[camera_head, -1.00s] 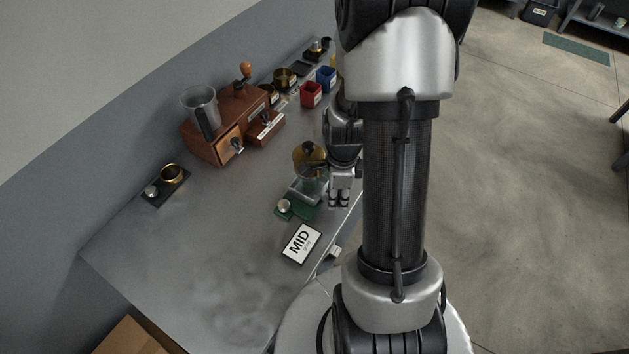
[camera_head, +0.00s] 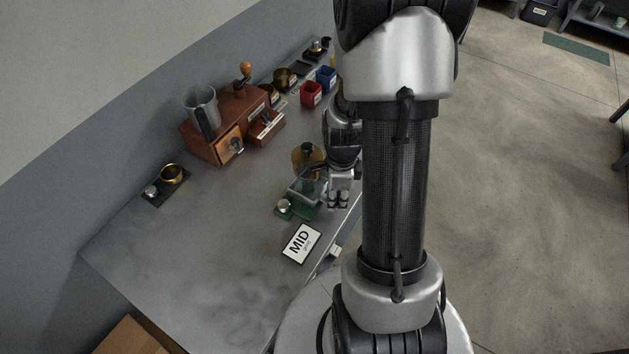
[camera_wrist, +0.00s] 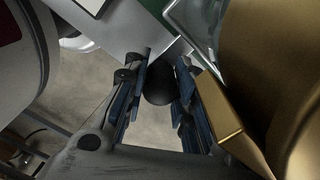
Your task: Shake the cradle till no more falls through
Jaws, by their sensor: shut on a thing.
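The cradle appears to be the small device near the table's right edge. It has a green base (camera_head: 284,212), a clear tray (camera_head: 300,189) and a round brass-coloured part (camera_head: 298,158) with a dark piece on it. In the wrist view the brass part (camera_wrist: 270,60) fills the right side, close beside my fingers. My gripper (camera_wrist: 162,75) is shut on a dark round knob (camera_wrist: 158,88) between its blue pads. In the head view my gripper (camera_head: 338,201) is just right of the clear tray. Whether anything falls through is too small to tell.
Red (camera_head: 311,94) and blue (camera_head: 326,78) bins stand farther back. The front left of the table (camera_head: 190,265) is clear.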

